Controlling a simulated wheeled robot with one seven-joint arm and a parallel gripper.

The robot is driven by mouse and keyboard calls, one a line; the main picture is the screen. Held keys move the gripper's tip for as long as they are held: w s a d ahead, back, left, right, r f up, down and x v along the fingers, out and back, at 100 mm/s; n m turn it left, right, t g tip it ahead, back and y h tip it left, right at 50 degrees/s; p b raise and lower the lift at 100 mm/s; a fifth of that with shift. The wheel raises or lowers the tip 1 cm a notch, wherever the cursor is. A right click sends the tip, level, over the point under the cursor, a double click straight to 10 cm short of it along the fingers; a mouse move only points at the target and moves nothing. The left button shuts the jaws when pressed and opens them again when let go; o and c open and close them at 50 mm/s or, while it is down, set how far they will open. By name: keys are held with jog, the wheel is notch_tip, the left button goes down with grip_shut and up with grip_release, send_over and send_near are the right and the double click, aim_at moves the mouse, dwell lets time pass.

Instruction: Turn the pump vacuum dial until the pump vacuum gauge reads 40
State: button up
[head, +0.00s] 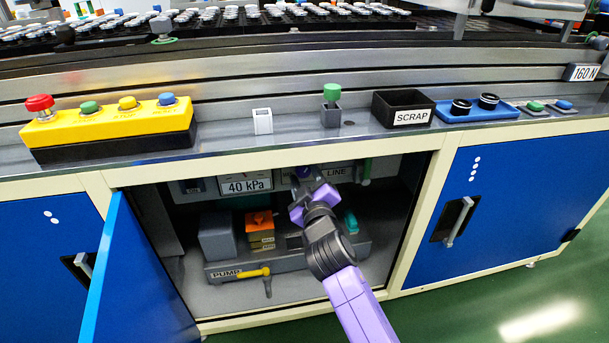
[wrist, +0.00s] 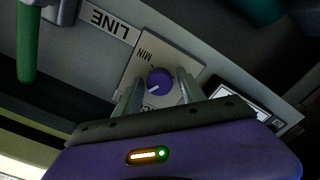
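The pump vacuum gauge (head: 246,186) inside the open cabinet reads 40 kPa. The purple pump vacuum dial (wrist: 159,80) has a white pointer line and sits on a light plate marked MIN. In the head view my gripper (head: 302,184) reaches into the cabinet just right of the gauge and mostly hides the dial. In the wrist view my gripper (wrist: 159,86) is open, with one finger on each side of the dial and a visible gap at both sides.
The blue cabinet door (head: 125,270) stands open at left. The pump (head: 285,262) with a yellow handle (head: 253,272) lies below. A LINE label (wrist: 108,22) and a green handle (wrist: 27,45) are beside the dial. The cabinet frame closely surrounds my arm.

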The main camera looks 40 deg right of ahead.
jog(key=shift+o, duration=0.4)
jog(key=v, duration=0.7)
jog(key=shift+s+a, duration=0.25)
jog(key=shift+s, duration=0.1)
